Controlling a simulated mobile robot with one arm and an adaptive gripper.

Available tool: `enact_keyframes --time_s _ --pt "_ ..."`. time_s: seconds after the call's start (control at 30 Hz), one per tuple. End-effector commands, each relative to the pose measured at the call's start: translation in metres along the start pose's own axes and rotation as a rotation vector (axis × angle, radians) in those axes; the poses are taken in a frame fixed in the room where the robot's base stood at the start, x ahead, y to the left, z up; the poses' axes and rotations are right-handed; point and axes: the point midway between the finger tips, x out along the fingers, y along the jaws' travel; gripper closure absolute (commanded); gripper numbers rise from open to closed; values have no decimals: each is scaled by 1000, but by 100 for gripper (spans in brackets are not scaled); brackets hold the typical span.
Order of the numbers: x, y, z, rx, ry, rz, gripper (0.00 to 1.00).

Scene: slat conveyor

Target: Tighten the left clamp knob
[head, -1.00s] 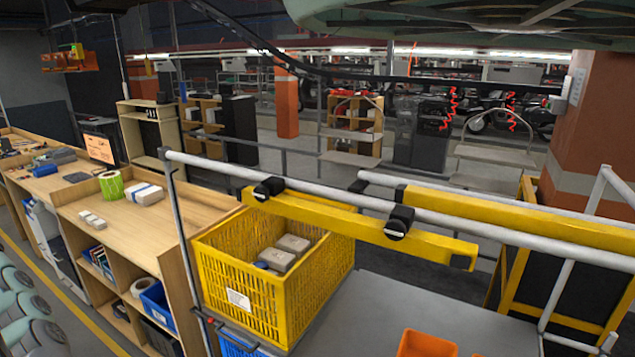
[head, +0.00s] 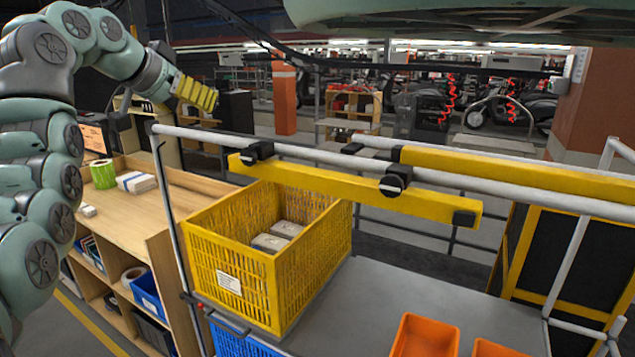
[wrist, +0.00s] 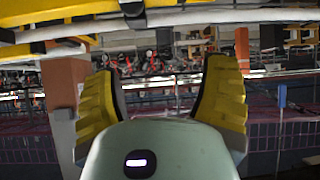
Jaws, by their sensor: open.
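The left clamp knob (head: 250,159) is a black knob on a black clamp, where a yellow bar (head: 330,187) meets the grey-white rail (head: 320,151). A second, similar black knob (head: 393,185) sits farther right on the same bar. My gripper (head: 197,95), with yellow ribbed fingers, is raised at upper left, apart from the left knob and above and left of it. In the wrist view my gripper (wrist: 162,85) is open, with nothing between its fingers. A rail and a dark clamp-like part cross the top of that view; which clamp it is I cannot tell.
A yellow crate (head: 235,262) holding grey boxes stands below the left knob. Orange bins (head: 425,336) sit on the grey tabletop (head: 385,290). A wooden bench (head: 150,215) is at left. A grey upright post (head: 180,240) rises at the rail's left end.

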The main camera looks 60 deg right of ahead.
Motion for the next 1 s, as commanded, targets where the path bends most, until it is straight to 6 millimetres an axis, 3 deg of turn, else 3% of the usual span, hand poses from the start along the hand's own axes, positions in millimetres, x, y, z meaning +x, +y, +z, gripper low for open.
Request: enact_keyframes --time_s 0.03,0.13,0.37,1.0 --pt "1 13 6 38 -51 19 27" --pt "-1 27 13 82 -123 44 27" --pt "6 35 18 101 -162 60 27" --pt "110 40 32 100 -164 59 27"
